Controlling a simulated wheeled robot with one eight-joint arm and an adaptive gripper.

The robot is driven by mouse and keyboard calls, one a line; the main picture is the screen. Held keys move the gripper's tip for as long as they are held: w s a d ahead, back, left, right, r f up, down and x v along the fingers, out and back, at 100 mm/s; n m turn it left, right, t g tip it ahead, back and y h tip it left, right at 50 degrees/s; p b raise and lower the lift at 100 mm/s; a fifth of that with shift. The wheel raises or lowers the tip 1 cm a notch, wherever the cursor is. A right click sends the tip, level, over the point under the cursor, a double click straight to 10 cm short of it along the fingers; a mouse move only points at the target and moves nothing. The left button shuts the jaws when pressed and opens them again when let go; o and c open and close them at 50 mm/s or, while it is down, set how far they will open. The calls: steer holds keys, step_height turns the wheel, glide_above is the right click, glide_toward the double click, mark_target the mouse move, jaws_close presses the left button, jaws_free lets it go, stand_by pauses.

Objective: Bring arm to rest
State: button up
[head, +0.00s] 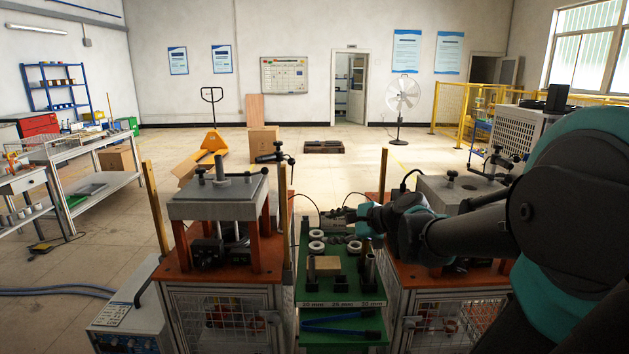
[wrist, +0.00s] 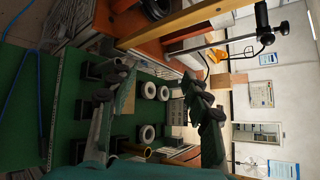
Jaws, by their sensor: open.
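My gripper (head: 345,217) is above the back part of the green work table (head: 340,297), between the two heater stations. In the wrist view my gripper (wrist: 165,92) has its two dark fingers spread apart, with nothing held between them. Pale rings (wrist: 148,91) show beyond the fingers on the green table. My arm reaches in from the right in the head view and partly covers the right station.
The left heater station (head: 217,200) and right heater station (head: 455,190) flank the green table. A brown block (head: 327,265), upright dark tubes and blue tongs (head: 340,322) are on the table. A wooden post (head: 283,215) stands close by on the left. Open floor lies beyond.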

steer(key=s+d+f+n+g+h, duration=0.2)
steer(key=s+d+f+n+h, duration=0.2)
steer(key=s+d+f+n, duration=0.3)
steer(key=s+d+f+n+g+h, duration=0.2)
steer(key=s+d+f+n+h, duration=0.3)
steer(key=f, duration=0.8)
steer(key=s+d+n, duration=0.1)
steer(key=s+n, duration=0.2)
steer(key=s, duration=0.2)
steer(key=shift+d+f+n, duration=0.35)
steer(key=shift+d+n, duration=0.05)
steer(key=shift+s, duration=0.1)
